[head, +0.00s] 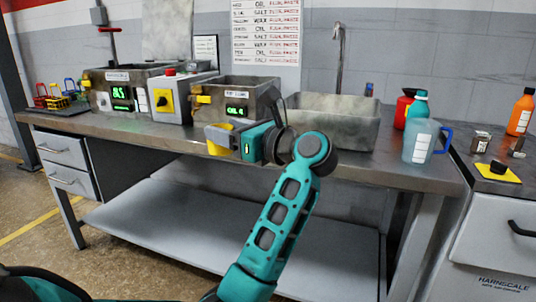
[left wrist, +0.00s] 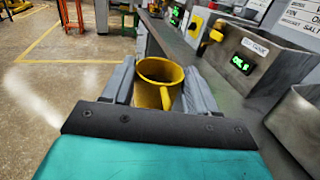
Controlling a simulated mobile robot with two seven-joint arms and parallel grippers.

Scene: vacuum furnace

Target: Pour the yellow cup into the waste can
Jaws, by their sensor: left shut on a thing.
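The yellow cup (left wrist: 158,88) is between the two grey fingers of my left gripper (left wrist: 158,78), which is shut on it. In the left wrist view its open rim shows, with the handle towards the camera. I cannot tell what is inside it. I cannot make out a waste can in either view. My right gripper is not in view.
The metal bench (head: 160,128) holds two steel baths with green displays (head: 127,92) (head: 237,111), a yellow switch box (head: 164,98), a sink (head: 338,122) and a blue-handled jug (head: 420,141). A lower shelf (head: 230,215) runs beneath. Open floor (left wrist: 40,95) lies left in the wrist view.

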